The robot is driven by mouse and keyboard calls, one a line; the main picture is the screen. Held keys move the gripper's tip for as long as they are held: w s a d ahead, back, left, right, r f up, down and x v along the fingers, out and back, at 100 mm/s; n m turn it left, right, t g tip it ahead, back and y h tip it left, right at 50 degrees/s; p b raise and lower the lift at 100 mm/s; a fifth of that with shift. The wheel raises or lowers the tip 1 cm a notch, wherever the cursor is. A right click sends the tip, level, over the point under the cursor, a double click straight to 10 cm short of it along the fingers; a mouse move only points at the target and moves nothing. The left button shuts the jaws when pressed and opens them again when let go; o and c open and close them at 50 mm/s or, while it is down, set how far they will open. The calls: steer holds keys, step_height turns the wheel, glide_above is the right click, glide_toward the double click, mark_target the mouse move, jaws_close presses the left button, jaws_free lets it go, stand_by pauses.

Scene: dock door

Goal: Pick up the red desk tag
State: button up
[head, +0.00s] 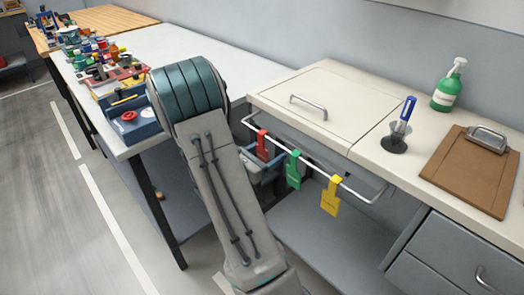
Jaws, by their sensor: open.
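The red desk tag (262,145) hangs from a thin metal rail (310,158) along the front of the cream-topped bench. It is the leftmost of the three tags there, close to the right side of my arm in the picture. A green tag (294,170) and a yellow tag (331,196) hang to its right on the same rail. My arm crosses the middle of the view and hides part of the area left of the red tag.
A blue-grey shape (268,172), unclear, shows below the red tag. The bench (365,150) bears a pen in a dark holder (400,128), a green spray bottle (448,88) and a brown clipboard (465,172). A white table (180,45) at left carries several small items. Floor at left is clear.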

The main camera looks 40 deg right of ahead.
steer(key=c, duration=1)
steer(key=shift+c, duration=0.3)
steer(key=shift+a+r, duration=0.1)
